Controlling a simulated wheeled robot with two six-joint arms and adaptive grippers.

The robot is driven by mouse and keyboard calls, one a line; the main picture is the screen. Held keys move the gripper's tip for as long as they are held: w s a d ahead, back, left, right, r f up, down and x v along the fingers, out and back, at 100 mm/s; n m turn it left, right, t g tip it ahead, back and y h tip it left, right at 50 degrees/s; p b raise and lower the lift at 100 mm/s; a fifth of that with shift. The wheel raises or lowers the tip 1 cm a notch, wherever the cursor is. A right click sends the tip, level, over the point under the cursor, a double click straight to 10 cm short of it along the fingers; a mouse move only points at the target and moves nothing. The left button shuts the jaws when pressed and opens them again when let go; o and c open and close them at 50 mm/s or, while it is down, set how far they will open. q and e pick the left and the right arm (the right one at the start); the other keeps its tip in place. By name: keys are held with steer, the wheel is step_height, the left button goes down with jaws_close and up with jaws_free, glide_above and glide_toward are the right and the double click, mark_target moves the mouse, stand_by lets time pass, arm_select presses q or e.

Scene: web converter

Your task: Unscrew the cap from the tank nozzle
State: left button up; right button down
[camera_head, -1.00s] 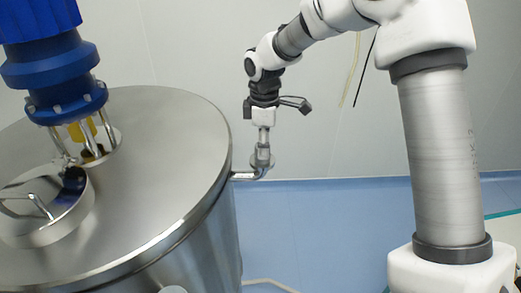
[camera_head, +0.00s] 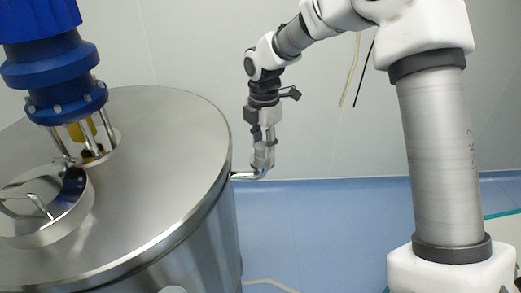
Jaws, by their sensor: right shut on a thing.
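A large steel tank (camera_head: 160,165) fills the left of the head view. Its nozzle (camera_head: 248,175) is a short bent pipe that comes out of the right side and turns upward. The cap (camera_head: 263,157) sits at the nozzle's upper end, a small grey metal piece. My right gripper (camera_head: 263,144) comes down from above, pointing downward, and is shut on the cap. Its fingers partly hide the cap, so I cannot tell whether it is loose on the nozzle. My left gripper is not in view.
A blue motor unit (camera_head: 55,70) stands on the tank lid at the upper left. A round hatch with a handle (camera_head: 45,215) lies near the lid's left edge. The blue floor (camera_head: 320,235) right of the tank is mostly clear.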

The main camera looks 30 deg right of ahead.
steer(key=c, duration=0.9)
jaws_free()
steer(key=shift+c, duration=0.2)
steer(key=shift+o, duration=1)
steer(key=shift+d, duration=0.2)
steer(key=m, duration=0.4)
steer(key=shift+s, duration=0.1)
steer(key=m, duration=0.4)
steer(key=shift+s, duration=0.1)
